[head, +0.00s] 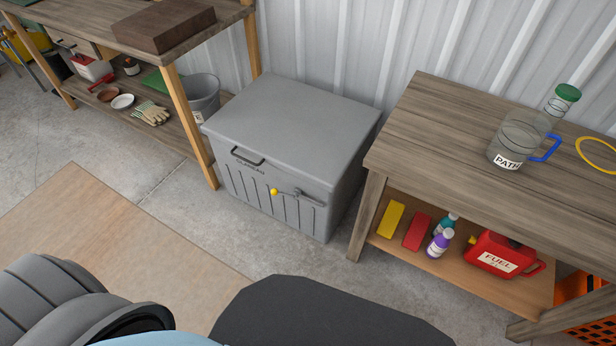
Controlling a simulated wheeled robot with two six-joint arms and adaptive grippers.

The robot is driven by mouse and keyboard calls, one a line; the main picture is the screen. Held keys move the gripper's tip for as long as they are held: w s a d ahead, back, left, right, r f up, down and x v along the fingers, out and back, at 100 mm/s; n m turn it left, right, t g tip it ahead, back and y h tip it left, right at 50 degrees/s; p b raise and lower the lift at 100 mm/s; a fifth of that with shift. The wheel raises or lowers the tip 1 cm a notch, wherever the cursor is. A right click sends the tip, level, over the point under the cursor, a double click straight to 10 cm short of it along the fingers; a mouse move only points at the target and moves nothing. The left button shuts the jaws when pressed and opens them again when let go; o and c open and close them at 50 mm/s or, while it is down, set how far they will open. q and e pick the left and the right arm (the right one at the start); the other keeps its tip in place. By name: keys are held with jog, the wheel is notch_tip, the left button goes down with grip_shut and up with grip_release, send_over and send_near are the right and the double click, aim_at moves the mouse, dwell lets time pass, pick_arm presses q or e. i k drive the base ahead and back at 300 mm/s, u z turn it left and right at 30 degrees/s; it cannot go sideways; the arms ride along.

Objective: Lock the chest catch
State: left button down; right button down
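A grey chest (292,121) stands on the concrete floor against the corrugated wall, with its flat lid down. A dark handle (248,156) is on the upper front of the chest. The catch (299,196) is a grey metal lever on the front right, with a yellow knob (274,191) at its left end. The lever lies roughly level, sloping slightly down to the right. I cannot tell from here whether it is engaged. Neither of my grippers is in view.
A wooden workbench (123,28) stands left of the chest, with a grey bucket (201,96) on its lower shelf. A wooden table (437,111) stands close on the right, holding a clear jug (513,145); a red fuel can (497,254) sits below. The floor in front is clear, with a brown mat (105,236).

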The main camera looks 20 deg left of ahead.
aim_at(275, 191)
jog(key=u, duration=0.2)
jog(key=i, duration=1)
jog(key=u, duration=0.8)
